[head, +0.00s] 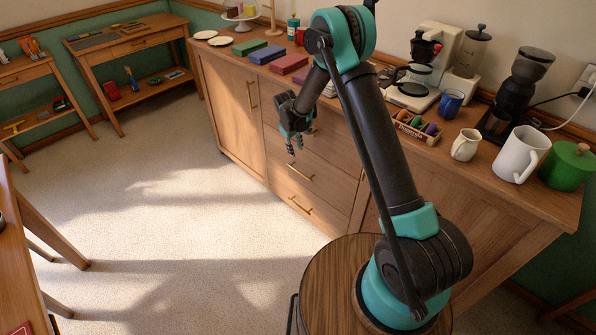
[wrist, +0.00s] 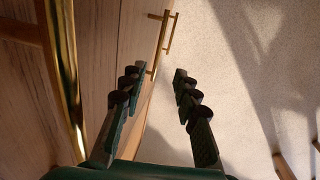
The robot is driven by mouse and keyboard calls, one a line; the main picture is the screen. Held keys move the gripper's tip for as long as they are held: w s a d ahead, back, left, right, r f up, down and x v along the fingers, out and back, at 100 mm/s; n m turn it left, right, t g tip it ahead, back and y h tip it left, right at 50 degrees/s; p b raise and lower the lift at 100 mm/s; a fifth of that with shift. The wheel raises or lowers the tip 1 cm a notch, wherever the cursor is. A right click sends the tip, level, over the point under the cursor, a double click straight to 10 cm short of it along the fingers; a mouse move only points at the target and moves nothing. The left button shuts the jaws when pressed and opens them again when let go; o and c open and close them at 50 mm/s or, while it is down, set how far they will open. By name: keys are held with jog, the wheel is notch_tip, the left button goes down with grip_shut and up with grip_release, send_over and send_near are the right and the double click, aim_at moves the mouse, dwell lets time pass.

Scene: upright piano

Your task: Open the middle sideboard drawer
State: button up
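The wooden sideboard (head: 232,130) has a column of drawers at its middle. The middle drawer (head: 277,161) is closed, with a brass bar handle (head: 300,173) on its front. The bottom drawer's brass handle (head: 300,206) shows below it. My gripper (head: 293,151) hangs in front of the drawers, fingers pointing down, above and slightly left of the middle handle in the head view. It hides part of the upper drawer. In the wrist view my gripper (wrist: 157,80) is open, with nothing between its fingers. A brass handle (wrist: 170,33) lies beyond the fingertips; which drawer it belongs to is unclear.
The sideboard top holds coloured boxes (head: 268,55), a coffee maker (head: 412,88), a grinder (head: 515,95), a white pitcher (head: 519,155) and a green pot (head: 568,166). A cupboard door handle (head: 251,95) sticks out left of the drawers. The carpet (head: 170,215) in front is clear.

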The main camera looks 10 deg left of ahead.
jog(key=f, duration=0.5)
jog(key=w+d+f, duration=0.1)
jog(key=f, duration=0.4)
jog(key=w+d+f, duration=0.1)
jog(key=f, duration=0.4)
jog(key=shift+w+f, duration=0.2)
jog(key=shift+f, duration=0.1)
jog(key=shift+c, duration=0.4)
grip_shut()
